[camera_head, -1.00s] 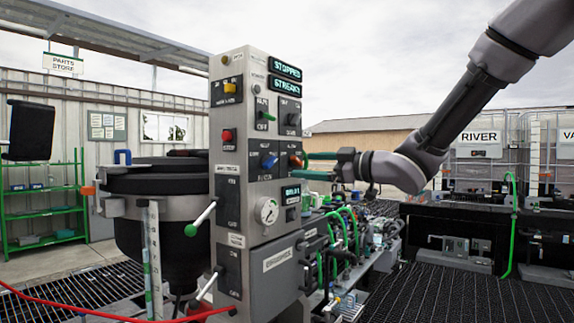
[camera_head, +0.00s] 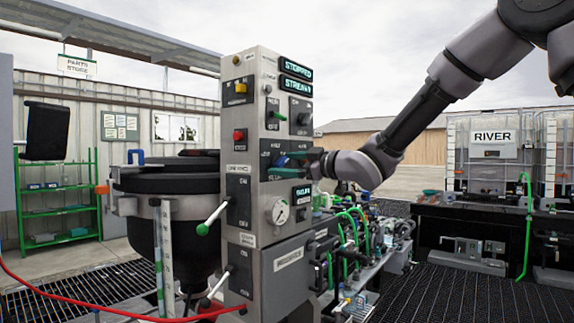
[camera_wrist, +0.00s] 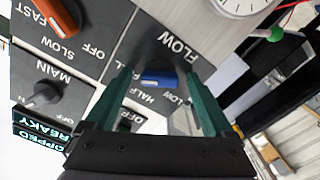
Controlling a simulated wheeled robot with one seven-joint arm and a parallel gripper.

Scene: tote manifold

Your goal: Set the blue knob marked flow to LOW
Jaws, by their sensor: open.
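The blue knob marked FLOW (camera_wrist: 158,79) is on a dark panel plate, with FULL, HALF and LOW printed along its lower side in the wrist view. Its blue end faces the HALF and LOW lettering; I cannot tell exactly which mark it points to. My gripper (camera_wrist: 159,68) is open, with one green finger on each side of the knob. A gap shows between each finger and the knob; contact is not visible. In the head view, the blue knob (camera_head: 281,161) is partly hidden by my gripper (camera_head: 292,163).
An orange knob (camera_wrist: 58,14) marked FAST, SLOW and OFF and a black MAIN knob (camera_wrist: 43,95) are close by. A pressure gauge (camera_head: 280,211) is below on the panel. A green-tipped lever (camera_head: 203,229) sticks out at the panel's left.

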